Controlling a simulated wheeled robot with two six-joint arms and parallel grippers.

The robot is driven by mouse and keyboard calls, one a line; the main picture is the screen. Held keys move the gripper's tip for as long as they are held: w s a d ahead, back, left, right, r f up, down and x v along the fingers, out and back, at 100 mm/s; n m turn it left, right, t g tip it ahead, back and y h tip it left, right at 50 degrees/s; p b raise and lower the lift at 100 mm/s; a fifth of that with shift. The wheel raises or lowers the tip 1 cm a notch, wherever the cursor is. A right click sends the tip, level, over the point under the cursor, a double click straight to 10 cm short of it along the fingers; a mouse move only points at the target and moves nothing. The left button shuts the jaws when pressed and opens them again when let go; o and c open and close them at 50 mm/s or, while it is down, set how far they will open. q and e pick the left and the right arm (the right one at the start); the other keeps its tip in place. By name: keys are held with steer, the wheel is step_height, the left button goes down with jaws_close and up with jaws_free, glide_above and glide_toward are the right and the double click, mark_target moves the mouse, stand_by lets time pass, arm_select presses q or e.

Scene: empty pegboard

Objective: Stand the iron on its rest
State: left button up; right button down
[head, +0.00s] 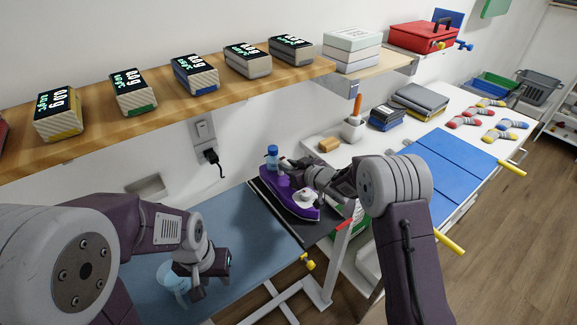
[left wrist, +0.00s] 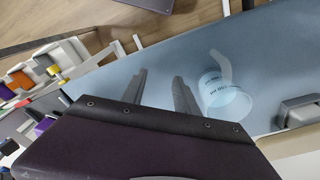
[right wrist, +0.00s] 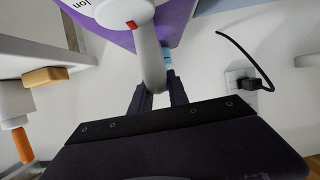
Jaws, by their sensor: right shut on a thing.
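The purple iron (head: 283,193) is at the right end of the blue ironing board, over a dark rest (head: 323,231) with a pale edge strip. My right gripper (head: 316,175) is shut on the iron's grey handle; the right wrist view shows the fingers (right wrist: 157,97) around the handle (right wrist: 149,58). I cannot tell whether the iron touches the rest. My left gripper (head: 206,288) is low over the board beside a clear cup (head: 171,283). In the left wrist view its fingers (left wrist: 160,85) are apart and empty, left of the cup (left wrist: 226,98).
A blue-capped bottle (head: 272,153) stands behind the iron. A wooden shelf (head: 170,107) with several boxes runs above the board. A wall outlet with a black plug (head: 211,156) is behind. A white table (head: 385,145) with socks and a blue folding board (head: 440,170) lies right.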

steer(key=shift+f, duration=0.25)
steer(key=c, duration=1.2)
jaws_free()
steer(key=shift+s+f, duration=0.1)
steer(key=shift+f, duration=0.1)
steer(key=b+v, duration=0.1)
steer(key=v, duration=0.8)
steer(key=shift+r, duration=0.1)
